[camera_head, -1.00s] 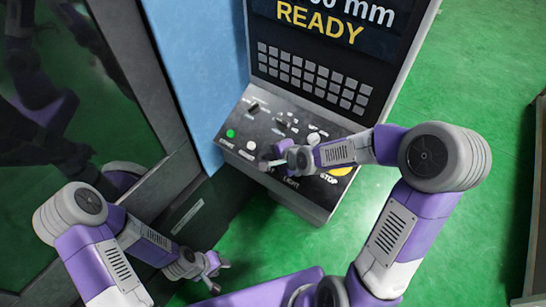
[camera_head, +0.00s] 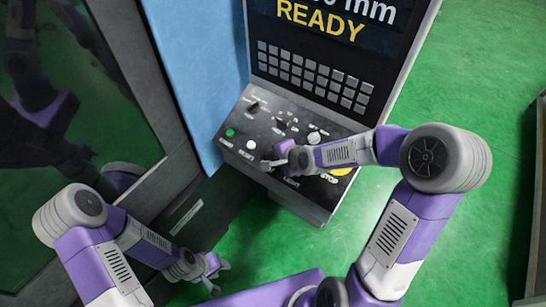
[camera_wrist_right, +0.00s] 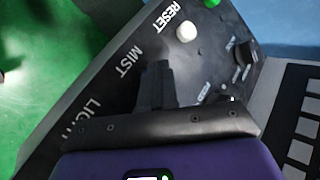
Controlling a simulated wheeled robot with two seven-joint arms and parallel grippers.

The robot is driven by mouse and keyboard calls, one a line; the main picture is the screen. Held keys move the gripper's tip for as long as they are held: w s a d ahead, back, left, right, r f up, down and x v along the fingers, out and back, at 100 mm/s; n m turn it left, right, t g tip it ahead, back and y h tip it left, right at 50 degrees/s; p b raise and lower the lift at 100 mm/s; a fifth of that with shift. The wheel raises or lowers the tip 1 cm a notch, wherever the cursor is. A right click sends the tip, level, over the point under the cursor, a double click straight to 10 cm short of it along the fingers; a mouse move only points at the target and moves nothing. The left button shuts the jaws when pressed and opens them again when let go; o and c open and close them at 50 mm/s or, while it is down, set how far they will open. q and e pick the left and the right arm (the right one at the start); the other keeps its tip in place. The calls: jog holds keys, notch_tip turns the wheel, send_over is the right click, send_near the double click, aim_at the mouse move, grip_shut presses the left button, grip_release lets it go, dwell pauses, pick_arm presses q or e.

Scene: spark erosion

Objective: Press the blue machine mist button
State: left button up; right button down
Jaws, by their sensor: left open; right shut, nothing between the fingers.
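The sloped control panel (camera_head: 300,130) of the blue machine carries a row of buttons along its front edge. In the right wrist view, the MIST label (camera_wrist_right: 129,62) is readable between RESET and LIGHT. My right gripper (camera_head: 265,163) is shut and empty, its fingertips over the front row beside the MIST label; it also shows in the right wrist view (camera_wrist_right: 158,72). The mist button itself is hidden behind the fingers, and I cannot tell whether they touch it. My left gripper (camera_head: 217,276) is open and empty, low in front of the machine.
A green button (camera_head: 230,132) and the white reset button (camera_head: 251,145) lie left of my right fingertips. Knobs (camera_head: 253,106) sit behind them. A yellow stop button (camera_head: 341,171) is on the right, partly behind my right arm.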

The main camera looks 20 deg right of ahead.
jog(key=shift+f, duration=0.15)
jog(key=shift+s+a+r+p, duration=0.2)
jog(key=shift+r+p, duration=0.1)
jog(key=shift+r, duration=0.4)
jog(key=shift+r, duration=0.1)
jog(key=r+p, duration=0.1)
jog(key=s+a+r+p, duration=0.1)
jog(key=r, duration=0.1)
jog(key=a+r+p, duration=0.1)
jog(key=r, duration=0.1)
jog(key=shift+s+r+p, duration=0.1)
jog(key=shift+s+p, duration=0.15)
jog(key=shift+p, duration=0.1)
dwell(0.4)
